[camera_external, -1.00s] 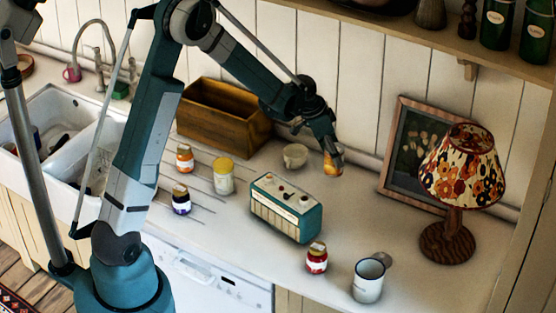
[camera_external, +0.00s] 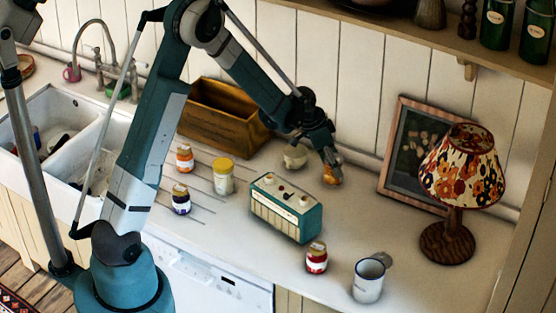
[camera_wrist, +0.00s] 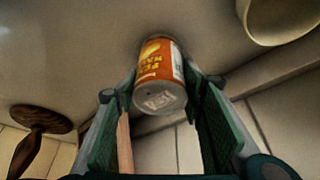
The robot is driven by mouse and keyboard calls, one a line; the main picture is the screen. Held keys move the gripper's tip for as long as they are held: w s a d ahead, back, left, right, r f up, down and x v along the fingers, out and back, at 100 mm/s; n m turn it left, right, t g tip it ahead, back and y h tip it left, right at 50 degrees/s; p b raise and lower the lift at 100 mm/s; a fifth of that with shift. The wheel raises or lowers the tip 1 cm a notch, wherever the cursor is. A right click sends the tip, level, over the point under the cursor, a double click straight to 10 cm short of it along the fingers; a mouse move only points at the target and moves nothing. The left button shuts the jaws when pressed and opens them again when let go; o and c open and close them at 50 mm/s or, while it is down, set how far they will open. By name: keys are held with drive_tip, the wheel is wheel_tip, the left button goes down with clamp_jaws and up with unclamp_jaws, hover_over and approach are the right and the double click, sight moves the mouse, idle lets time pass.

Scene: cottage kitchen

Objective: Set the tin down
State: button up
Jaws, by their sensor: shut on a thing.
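The tin is a small can with an orange label; in the wrist view the tin (camera_wrist: 160,62) sits between the fingertips, its metal end toward the camera. My gripper (camera_wrist: 150,88) is shut on it. In the external view the gripper (camera_external: 328,158) points down at the back of the counter, with the tin (camera_external: 333,176) below its fingertips. The tin is at or just above the worktop (camera_external: 365,215); I cannot tell whether it touches. The fingers partly hide its top.
A cream bowl (camera_external: 295,157) stands just left of the tin. A teal radio (camera_external: 286,208) is in front. A framed picture (camera_external: 415,150) and a lamp (camera_external: 447,240) stand to the right. A wooden crate (camera_external: 222,120) is farther left. Clear worktop lies between radio and lamp.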

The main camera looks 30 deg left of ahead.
drive_tip(key=o, duration=1.1)
drive_tip(key=shift+r+p, duration=0.2)
drive_tip(key=shift+p, duration=0.1)
drive_tip(key=v, duration=1.2)
drive_tip(key=shift+b, duration=0.3)
